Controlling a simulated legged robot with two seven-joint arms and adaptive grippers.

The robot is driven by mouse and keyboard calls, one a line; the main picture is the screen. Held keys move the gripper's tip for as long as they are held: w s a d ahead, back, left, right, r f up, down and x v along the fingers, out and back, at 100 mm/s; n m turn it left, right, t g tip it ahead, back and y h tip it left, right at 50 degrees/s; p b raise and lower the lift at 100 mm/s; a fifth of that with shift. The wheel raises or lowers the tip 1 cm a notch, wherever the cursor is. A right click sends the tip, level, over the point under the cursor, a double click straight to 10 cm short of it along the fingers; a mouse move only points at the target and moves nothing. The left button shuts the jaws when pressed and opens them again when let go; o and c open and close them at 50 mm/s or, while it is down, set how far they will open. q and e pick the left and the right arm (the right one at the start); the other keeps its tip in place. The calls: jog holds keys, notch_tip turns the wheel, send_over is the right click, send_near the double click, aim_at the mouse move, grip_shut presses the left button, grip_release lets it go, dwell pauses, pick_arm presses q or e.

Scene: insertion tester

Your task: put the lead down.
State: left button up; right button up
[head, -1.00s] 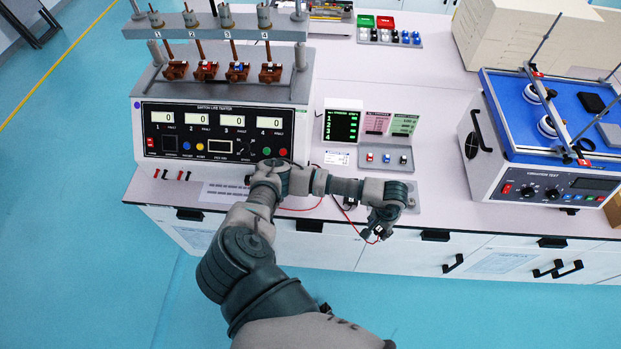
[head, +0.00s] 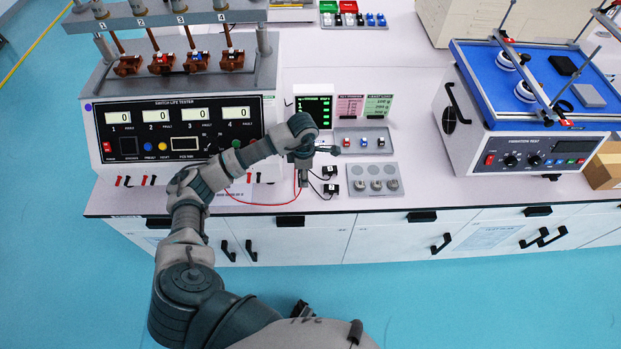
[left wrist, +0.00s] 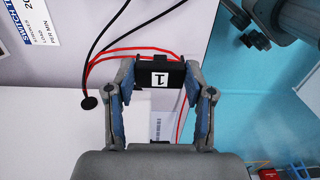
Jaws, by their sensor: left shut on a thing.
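My left gripper (head: 304,184) is over the bench near its front edge, left of the grey plate of weights. In the left wrist view, the gripper (left wrist: 160,80) is shut on a black block (left wrist: 161,76) labelled 1, the end of the lead. Red wires (left wrist: 135,50) run from the block. In the head view, a red wire (head: 262,203) trails left across the bench from near the gripper; the held block is hard to make out there. I cannot tell whether the block touches the bench. My right gripper is not in view.
Two small black blocks with dark wires (head: 330,188) lie just right of the gripper. Beyond are a grey plate with round weights (head: 375,167) and a switch tray (head: 347,150). The switch life tester (head: 180,107) stands left, the vibration tester (head: 520,152) right.

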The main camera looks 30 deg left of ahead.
aim_at(305, 191)
pick_arm(q)
notch_tip(305, 191, down, 3)
jog(key=shift+d+r, duration=0.1)
jog(key=shift+w+d+f, duration=0.1)
jog(key=shift+d+f, duration=0.1)
jog(key=shift+f, duration=0.05)
jog(key=f, duration=0.1)
jog(key=d+f, duration=0.1)
jog(key=f, duration=0.1)
jog(key=shift+f, duration=0.15)
jog(key=shift+a, duration=0.4)
jog(key=o, duration=1.1)
jog(key=shift+a+f, duration=0.15)
jog(key=shift+a, duration=0.1)
jog(key=shift+c, duration=0.2)
jog(key=shift+d+r, duration=0.25)
jog(key=shift+d, duration=0.15)
jog(key=r, duration=1)
jog(key=shift+a+r, duration=0.3)
jog(key=shift+a, duration=0.05)
jog(key=shift+d+r, duration=0.25)
jog(key=shift+r, duration=0.35)
